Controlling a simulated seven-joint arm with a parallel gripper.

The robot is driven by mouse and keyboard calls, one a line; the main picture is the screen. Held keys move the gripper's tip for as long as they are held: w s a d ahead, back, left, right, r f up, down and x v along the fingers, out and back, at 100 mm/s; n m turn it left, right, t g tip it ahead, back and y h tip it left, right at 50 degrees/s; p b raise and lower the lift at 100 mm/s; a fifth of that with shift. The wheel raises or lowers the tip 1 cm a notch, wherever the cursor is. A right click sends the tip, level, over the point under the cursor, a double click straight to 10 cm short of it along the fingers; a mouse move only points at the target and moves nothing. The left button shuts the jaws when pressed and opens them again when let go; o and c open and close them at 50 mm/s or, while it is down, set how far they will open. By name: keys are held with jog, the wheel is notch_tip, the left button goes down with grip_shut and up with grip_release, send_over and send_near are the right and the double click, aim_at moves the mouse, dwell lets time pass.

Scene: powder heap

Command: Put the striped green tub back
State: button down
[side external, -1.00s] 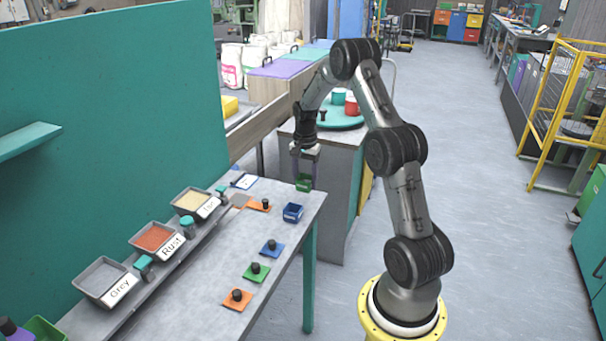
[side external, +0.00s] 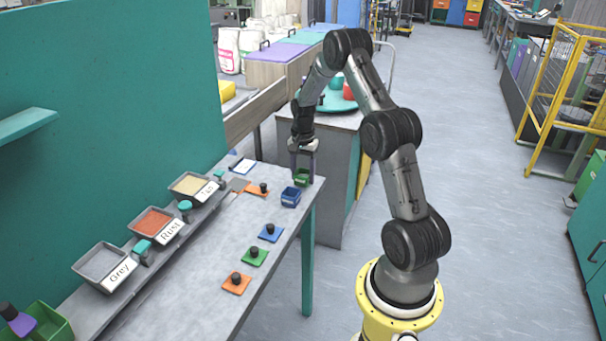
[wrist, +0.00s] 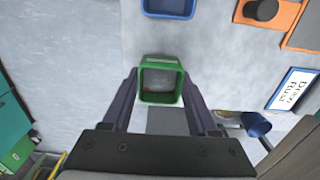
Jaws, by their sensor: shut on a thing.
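The green tub (side external: 302,180) is between the fingers of my gripper (side external: 302,170), at the far right end of the grey table. In the wrist view, the square green tub (wrist: 144,82) shows from above, with a pale strip on its far rim. One finger is on each side of it. Its inside looks grey with a little darker residue. I cannot tell whether its base touches the table. A blue tub (side external: 290,197) stands on the table, nearer the camera, and also shows at the top of the wrist view (wrist: 168,8).
Grey (side external: 100,264), rust (side external: 152,222) and tan trays line the left shelf beside the green wall. A card (wrist: 292,90) and blue scoop (wrist: 257,124) are right in the wrist view.

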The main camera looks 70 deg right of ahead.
jog(key=shift+f, duration=0.55)
dwell(0.8)
jog(key=shift+c, duration=0.5)
grip_release()
jog(key=shift+o, duration=0.5)
jog(key=shift+r, duration=0.1)
jog(key=shift+r, duration=3.4)
